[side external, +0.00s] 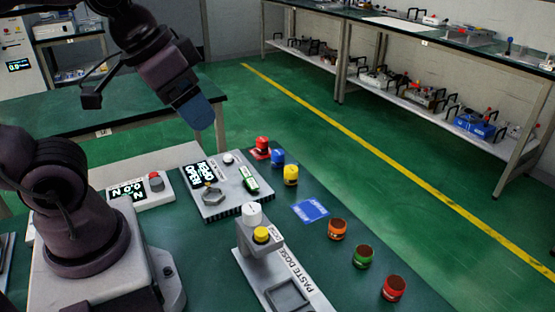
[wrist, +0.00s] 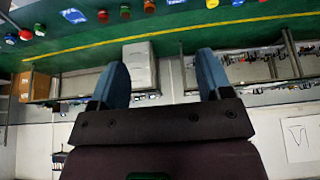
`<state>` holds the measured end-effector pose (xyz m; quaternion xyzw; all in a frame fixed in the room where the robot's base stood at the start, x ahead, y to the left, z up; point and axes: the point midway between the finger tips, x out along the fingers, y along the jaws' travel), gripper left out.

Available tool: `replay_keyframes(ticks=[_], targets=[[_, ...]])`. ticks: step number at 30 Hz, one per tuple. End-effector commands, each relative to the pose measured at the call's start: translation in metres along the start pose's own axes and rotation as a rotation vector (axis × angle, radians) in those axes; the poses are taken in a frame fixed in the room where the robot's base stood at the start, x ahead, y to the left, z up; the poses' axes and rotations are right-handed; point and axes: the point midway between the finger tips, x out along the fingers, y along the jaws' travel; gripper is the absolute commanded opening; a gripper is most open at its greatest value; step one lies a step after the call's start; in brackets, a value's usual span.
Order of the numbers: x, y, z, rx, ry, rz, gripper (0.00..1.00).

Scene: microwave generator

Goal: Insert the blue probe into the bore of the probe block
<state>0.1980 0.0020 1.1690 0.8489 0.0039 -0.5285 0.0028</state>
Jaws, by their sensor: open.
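My gripper (side external: 195,112) is raised above the far side of the bench in the side external view. In the wrist view its two blue fingers (wrist: 162,62) are spread wide with nothing between them. A small blue capped piece (side external: 277,157) stands on the green bench between a red and a yellow one, to the right of and below my gripper; I cannot tell whether it is the blue probe. A grey instrument (side external: 226,210) with a lit display, a hexagonal metal fitting (side external: 211,195) and a green-lit part lies nearby. I cannot make out which part is the probe block or its bore.
A "PASTE DOSE" stand (side external: 262,262) with a yellow knob is at the front. An orange cup (side external: 337,229), a green cup (side external: 362,256) and a red cup (side external: 394,288) line the right. A red-button box (side external: 147,193) stands left.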

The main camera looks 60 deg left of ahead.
Motion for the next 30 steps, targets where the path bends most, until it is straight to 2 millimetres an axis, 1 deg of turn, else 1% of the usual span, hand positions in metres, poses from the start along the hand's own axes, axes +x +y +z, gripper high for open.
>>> replay_keyframes(ticks=[2, 5, 11, 14, 15, 17, 18, 20, 21, 24, 27, 29, 30], targets=[[0.014, -0.004, 0.001, -0.020, -0.070, -0.002, 0.72], [0.034, -0.013, -0.008, -0.063, -0.163, -0.004, 0.72], [0.086, -0.044, -0.041, -0.208, -0.284, -0.032, 0.72], [0.119, -0.065, -0.057, -0.295, -0.319, -0.063, 0.72], [0.134, -0.075, -0.062, -0.332, -0.328, -0.079, 0.72], [0.156, -0.090, -0.070, -0.385, -0.339, -0.107, 0.72], [0.172, -0.101, -0.073, -0.421, -0.344, -0.129, 0.72], [0.196, -0.118, -0.079, -0.472, -0.345, -0.164, 0.72], [0.212, -0.130, -0.081, -0.506, -0.342, -0.189, 0.72], [0.249, -0.160, -0.086, -0.582, -0.320, -0.253, 0.72], [0.279, -0.186, -0.093, -0.644, -0.273, -0.309, 0.72], [0.292, -0.199, -0.101, -0.675, -0.230, -0.336, 0.72], [0.298, -0.207, -0.110, -0.698, -0.186, -0.350, 0.72]])
